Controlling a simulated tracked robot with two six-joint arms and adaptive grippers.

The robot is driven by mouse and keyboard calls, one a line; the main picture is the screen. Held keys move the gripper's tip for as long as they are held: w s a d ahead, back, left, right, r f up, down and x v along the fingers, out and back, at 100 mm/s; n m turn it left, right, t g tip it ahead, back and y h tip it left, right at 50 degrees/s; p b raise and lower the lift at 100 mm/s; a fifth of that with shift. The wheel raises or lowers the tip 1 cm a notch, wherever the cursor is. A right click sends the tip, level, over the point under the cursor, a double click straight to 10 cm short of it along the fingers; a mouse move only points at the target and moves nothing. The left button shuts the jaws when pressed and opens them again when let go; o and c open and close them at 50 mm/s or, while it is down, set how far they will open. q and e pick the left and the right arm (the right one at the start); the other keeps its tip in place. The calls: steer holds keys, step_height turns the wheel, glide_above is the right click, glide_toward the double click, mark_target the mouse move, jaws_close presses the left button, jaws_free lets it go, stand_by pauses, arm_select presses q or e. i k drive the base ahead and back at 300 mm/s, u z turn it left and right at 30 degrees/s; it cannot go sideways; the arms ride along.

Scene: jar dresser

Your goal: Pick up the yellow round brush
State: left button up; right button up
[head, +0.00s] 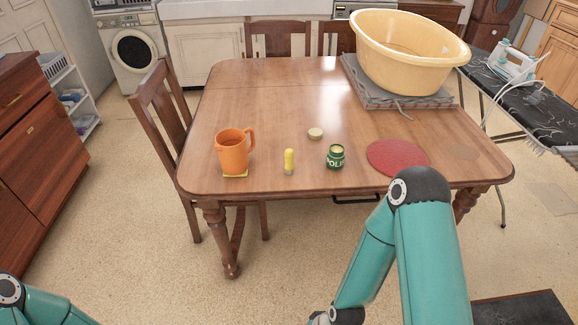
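The yellow round brush (289,161) stands upright on the wooden table (262,92), near its front edge. It is small, with a yellow upper part and a greyish lower end. It stands between an orange mug and a green jar, apart from both. My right arm reaches up in front of the table at the right, with its lower links folding down out of the bottom edge. Only a teal part of my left arm shows in the bottom left corner. Neither gripper is in the picture, and neither arm touches the brush.
The orange mug (232,153) stands on a yellow pad left of the brush. The open green jar (335,157), a round lid (315,134) and a red round mat (397,158) are nearby. A yellow basin (408,58) rests on folded cloths at the back right. A chair (160,108) stands left.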

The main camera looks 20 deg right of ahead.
mark_target(289, 154)
steer(key=u, duration=0.05)
steer(key=i, duration=0.9)
steer(key=z, duration=0.05)
